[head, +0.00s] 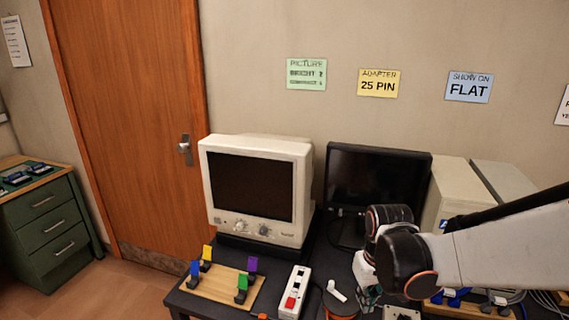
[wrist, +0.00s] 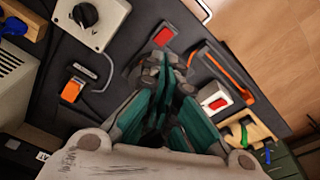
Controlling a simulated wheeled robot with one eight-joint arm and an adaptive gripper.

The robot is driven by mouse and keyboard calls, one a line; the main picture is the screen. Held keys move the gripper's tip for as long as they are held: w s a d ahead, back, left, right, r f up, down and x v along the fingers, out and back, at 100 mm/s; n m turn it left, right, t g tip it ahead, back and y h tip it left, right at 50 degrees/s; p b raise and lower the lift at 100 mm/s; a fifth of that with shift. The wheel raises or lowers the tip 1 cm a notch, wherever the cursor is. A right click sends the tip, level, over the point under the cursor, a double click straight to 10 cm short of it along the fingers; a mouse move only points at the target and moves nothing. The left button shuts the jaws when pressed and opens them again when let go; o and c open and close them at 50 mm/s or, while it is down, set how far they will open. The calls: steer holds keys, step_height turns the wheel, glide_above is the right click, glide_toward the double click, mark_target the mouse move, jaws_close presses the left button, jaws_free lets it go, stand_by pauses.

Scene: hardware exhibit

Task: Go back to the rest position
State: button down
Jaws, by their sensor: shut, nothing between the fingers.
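My gripper (wrist: 165,72) is shut and empty, above the dark table (wrist: 205,30) in the wrist view. In the head view my arm reaches in from the right. My gripper (head: 368,292) points down in front of the flat black monitor (head: 376,178), partly hidden by the wrist joints. The rest position itself is not marked in either view.
A cream CRT monitor (head: 257,190) stands left of the flat monitor. In front are a wooden board (head: 215,286) with coloured clips and a power strip (head: 293,292) with a red switch. Beige computer cases (head: 448,190) stand behind my arm. Open floor (head: 120,290) lies left.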

steer(key=s+r+m+t, duration=0.2)
steer(key=s+r+t, duration=0.3)
steer(key=s+r, duration=0.7)
steer(key=shift+s+t, duration=0.4)
steer(key=shift+s, duration=0.15)
